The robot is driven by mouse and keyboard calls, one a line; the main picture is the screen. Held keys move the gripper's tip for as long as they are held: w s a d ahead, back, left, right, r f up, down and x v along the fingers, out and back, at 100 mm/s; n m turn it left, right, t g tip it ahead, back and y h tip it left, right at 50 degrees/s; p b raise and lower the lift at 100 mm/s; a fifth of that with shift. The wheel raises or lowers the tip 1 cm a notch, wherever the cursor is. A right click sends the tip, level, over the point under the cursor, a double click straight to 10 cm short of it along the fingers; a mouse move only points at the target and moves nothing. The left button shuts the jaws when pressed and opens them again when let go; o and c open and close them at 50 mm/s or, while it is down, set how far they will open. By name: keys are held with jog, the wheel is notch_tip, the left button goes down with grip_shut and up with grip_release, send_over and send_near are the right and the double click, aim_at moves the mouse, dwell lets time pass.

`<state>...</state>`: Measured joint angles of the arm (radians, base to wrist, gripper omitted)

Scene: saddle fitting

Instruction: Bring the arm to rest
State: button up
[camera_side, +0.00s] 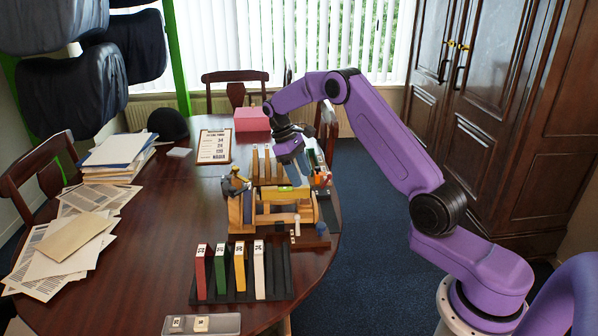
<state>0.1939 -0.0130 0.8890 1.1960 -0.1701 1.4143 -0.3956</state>
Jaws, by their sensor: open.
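My arm is purple with dark joints and reaches in from the right over the round wooden table. My gripper (291,152) is above the back part of the work area, behind the wooden fixture (273,208). It is open, and nothing shows between its fingers, which are small and partly hidden by the wrist. The wooden fixture has yellow and tan parts and stands near the table's right edge. A grey clamp-like part (233,184) sits at its left end.
A black rack (277,283) holds red, green, yellow and white upright blocks in front. A grey tray (200,325) lies at the front edge. Behind are a clipboard (214,147), a pink box (252,119) and a black cap (168,123). Papers (62,240) cover the left; the table's middle left is clear.

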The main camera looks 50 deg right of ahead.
jog(key=shift+r, duration=0.2)
dwell(0.7)
jog(key=s+a+r+n+t, duration=0.1)
jog(key=s+a+r+n, duration=0.1)
jog(key=s+a+r, duration=0.5)
jog(key=s+a+r+n+t, duration=0.1)
jog(key=s+a+n+t, duration=0.3)
jog(key=a, duration=0.8)
jog(key=s+n+y, duration=0.1)
jog(key=s+n, duration=0.2)
jog(key=s, duration=2.3)
jog(key=shift+s+d+f+g+y, duration=0.2)
jog(key=shift+s+g+y, duration=0.1)
jog(key=shift+s, duration=0.1)
